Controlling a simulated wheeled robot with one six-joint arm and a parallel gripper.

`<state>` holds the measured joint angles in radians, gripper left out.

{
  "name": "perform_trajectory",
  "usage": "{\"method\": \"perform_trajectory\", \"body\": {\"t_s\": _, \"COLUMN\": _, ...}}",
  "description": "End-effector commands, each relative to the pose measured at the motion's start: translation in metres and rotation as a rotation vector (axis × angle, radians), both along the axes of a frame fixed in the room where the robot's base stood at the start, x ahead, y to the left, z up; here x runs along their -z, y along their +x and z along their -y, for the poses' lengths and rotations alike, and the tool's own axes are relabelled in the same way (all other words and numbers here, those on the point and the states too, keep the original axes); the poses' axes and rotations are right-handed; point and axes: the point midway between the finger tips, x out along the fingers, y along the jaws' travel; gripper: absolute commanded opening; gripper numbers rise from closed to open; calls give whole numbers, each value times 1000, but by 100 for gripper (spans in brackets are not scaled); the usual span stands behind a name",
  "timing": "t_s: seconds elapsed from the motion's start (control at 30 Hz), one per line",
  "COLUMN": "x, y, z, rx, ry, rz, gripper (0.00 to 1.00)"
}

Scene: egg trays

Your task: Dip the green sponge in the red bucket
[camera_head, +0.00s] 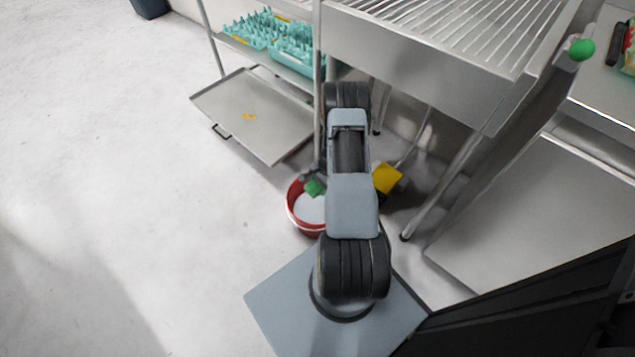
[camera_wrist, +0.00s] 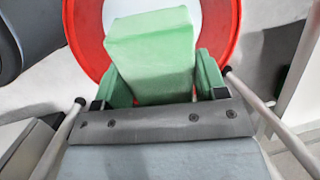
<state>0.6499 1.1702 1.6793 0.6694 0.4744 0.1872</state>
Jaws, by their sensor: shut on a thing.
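The red bucket (camera_head: 294,208) stands on the floor beside my arm, with a pale white surface inside it. The green sponge (camera_head: 315,188) shows at the bucket's upper edge in the head view, partly hidden by my arm. In the wrist view the sponge (camera_wrist: 152,60) is a light green block between the green fingers of my gripper (camera_wrist: 160,88), which is shut on it. Behind it the red rim of the bucket (camera_wrist: 226,30) curves around. The sponge is over or inside the bucket's opening; I cannot tell whether it touches the contents.
A yellow object (camera_head: 387,178) lies on the floor right of my arm. A metal rack (camera_head: 262,118) with teal egg trays (camera_head: 290,42) stands behind, and a steel table (camera_head: 420,75) with legs is at the right. The floor at left (camera_head: 110,160) is clear.

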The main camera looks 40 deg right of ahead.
Motion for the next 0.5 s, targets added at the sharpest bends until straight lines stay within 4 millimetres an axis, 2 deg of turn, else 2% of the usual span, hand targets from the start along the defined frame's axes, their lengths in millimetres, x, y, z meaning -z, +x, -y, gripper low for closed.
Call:
{"method": "perform_trajectory", "body": {"t_s": 0.03, "x": 9, "y": 0, "z": 0, "rx": -1, "ry": 0, "rz": 0, "gripper": 46}}
{"method": "perform_trajectory", "body": {"t_s": 0.5, "x": 59, "y": 1, "z": -1, "rx": -5, "ry": -1, "rz": 0, "gripper": 46}}
